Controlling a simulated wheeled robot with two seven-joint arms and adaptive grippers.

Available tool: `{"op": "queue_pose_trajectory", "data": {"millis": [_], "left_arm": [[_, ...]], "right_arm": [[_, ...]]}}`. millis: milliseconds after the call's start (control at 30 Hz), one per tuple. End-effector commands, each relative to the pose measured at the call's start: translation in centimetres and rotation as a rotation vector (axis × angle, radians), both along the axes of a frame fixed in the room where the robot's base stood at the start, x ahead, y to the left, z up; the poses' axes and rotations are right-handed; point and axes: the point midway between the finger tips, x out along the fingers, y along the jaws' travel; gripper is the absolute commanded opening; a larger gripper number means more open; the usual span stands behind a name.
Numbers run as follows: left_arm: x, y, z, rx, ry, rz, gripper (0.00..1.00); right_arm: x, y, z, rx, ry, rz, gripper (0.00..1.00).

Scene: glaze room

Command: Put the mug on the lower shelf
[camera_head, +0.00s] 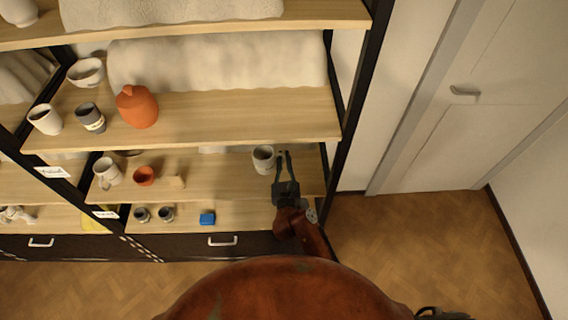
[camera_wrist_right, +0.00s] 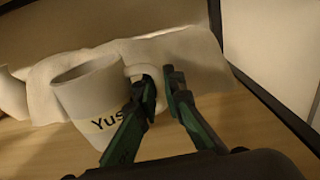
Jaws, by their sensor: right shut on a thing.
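The white mug (camera_head: 263,158) is at the right part of the shelf board below the one with the orange jar. In the right wrist view the mug (camera_wrist_right: 88,98) shows a pale band lettered "Yus" and leans a little in the picture. My right gripper (camera_head: 283,155) is at the mug's right side. In the wrist view its fingers (camera_wrist_right: 162,85) are shut on the mug's handle, one fingertip by the handle's loop. I cannot tell whether the mug's base touches the board. My left gripper is not in view.
An orange jar (camera_head: 137,107) and cups stand on the board above. A white mug (camera_head: 108,172) and a small orange cup (camera_head: 145,176) stand left on the same board. A blue block (camera_head: 207,218) is on the lowest board. A black post (camera_head: 352,100) edges the rack's right.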

Motion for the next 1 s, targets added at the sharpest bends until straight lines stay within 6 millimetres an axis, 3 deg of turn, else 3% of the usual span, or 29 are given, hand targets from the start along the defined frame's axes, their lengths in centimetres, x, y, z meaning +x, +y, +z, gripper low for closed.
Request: {"op": "queue_pose_trajectory", "data": {"millis": [233, 433, 467, 700, 1000], "left_arm": [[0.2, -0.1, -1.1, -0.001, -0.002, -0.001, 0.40], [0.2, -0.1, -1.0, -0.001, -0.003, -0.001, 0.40], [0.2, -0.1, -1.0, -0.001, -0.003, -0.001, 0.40], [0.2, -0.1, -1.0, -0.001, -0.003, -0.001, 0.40], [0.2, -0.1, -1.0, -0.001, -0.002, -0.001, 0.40]], "right_arm": [[0.2, 0.0, -3.3, 0.001, 0.000, 0.001, 0.00], [0.2, 0.0, -3.2, 0.001, -0.001, 0.001, 0.00], [0.2, -0.1, -3.4, -0.001, 0.001, 0.000, 0.09], [0.2, -0.1, -3.3, -0.001, 0.001, 0.000, 0.26], [0.1, 0.0, -3.3, 0.000, 0.001, 0.001, 0.26]]}}
